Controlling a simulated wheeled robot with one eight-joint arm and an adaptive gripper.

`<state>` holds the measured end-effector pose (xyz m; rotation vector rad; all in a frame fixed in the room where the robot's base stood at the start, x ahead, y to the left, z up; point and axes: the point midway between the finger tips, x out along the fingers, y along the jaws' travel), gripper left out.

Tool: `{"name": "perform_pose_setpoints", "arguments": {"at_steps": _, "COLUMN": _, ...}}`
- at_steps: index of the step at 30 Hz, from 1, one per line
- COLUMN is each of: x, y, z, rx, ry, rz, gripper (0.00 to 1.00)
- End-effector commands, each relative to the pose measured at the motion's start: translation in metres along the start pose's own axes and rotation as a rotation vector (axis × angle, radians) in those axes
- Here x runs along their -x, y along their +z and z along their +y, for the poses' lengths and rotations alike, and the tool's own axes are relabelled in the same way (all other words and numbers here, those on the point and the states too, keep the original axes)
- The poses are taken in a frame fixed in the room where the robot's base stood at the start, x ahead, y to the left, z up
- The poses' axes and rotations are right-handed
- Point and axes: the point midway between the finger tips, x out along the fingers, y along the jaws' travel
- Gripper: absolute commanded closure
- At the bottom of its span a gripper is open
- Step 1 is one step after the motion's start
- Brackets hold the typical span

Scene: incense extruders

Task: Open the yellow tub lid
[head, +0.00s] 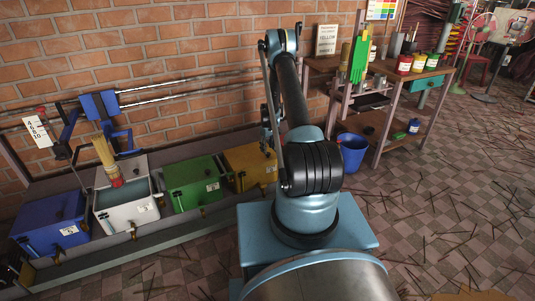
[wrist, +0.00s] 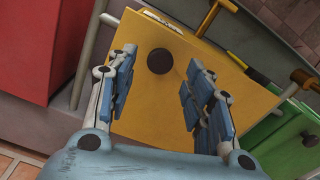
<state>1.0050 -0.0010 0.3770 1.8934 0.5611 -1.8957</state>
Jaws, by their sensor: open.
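The yellow tub (head: 250,163) stands in the row along the brick wall in the head view, partly hidden by my arm. In the wrist view its flat yellow lid (wrist: 228,95) fills the middle and looks shut. A dark round knob (wrist: 160,61) sits on the lid. My gripper (wrist: 162,64) is open and empty, its two blue padded fingers on either side of the knob in the picture. I cannot tell whether they touch the lid. In the head view the gripper is mostly hidden behind my arm.
A red tub (wrist: 50,45) and the green tub (wrist: 278,140) flank the yellow one. A brassy handle (wrist: 212,15) stands at the lid's far edge. A white tub (head: 128,214) and a blue tub (head: 50,226) stand farther left. A blue bucket (head: 352,155) stands by the wooden workbench.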

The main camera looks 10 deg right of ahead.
Motion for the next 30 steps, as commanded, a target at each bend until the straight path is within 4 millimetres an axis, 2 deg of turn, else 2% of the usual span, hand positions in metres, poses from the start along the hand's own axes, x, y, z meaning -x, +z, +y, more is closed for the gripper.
{"name": "perform_pose_setpoints", "arguments": {"at_steps": 3, "x": -0.015, "y": 0.000, "z": 0.000, "rx": 0.000, "ry": 0.000, "rz": 0.000, "gripper": 0.53}}
{"name": "perform_pose_setpoints", "arguments": {"at_steps": 9, "x": -0.028, "y": 0.000, "z": 0.000, "rx": 0.000, "ry": 0.000, "rz": 0.000, "gripper": 0.53}}
{"name": "perform_pose_setpoints", "arguments": {"at_steps": 19, "x": -0.030, "y": 0.000, "z": 0.000, "rx": 0.000, "ry": 0.000, "rz": 0.000, "gripper": 0.53}}
{"name": "perform_pose_setpoints", "arguments": {"at_steps": 20, "x": -0.030, "y": 0.000, "z": 0.000, "rx": 0.000, "ry": 0.000, "rz": 0.000, "gripper": 0.57}}
{"name": "perform_pose_setpoints", "arguments": {"at_steps": 25, "x": -0.030, "y": 0.000, "z": 0.000, "rx": 0.000, "ry": 0.000, "rz": 0.000, "gripper": 0.96}}
{"name": "perform_pose_setpoints", "arguments": {"at_steps": 26, "x": -0.030, "y": 0.000, "z": 0.000, "rx": 0.000, "ry": 0.000, "rz": 0.000, "gripper": 1.00}}
{"name": "perform_pose_setpoints", "arguments": {"at_steps": 30, "x": -0.030, "y": 0.000, "z": 0.000, "rx": 0.000, "ry": 0.000, "rz": 0.000, "gripper": 1.00}}
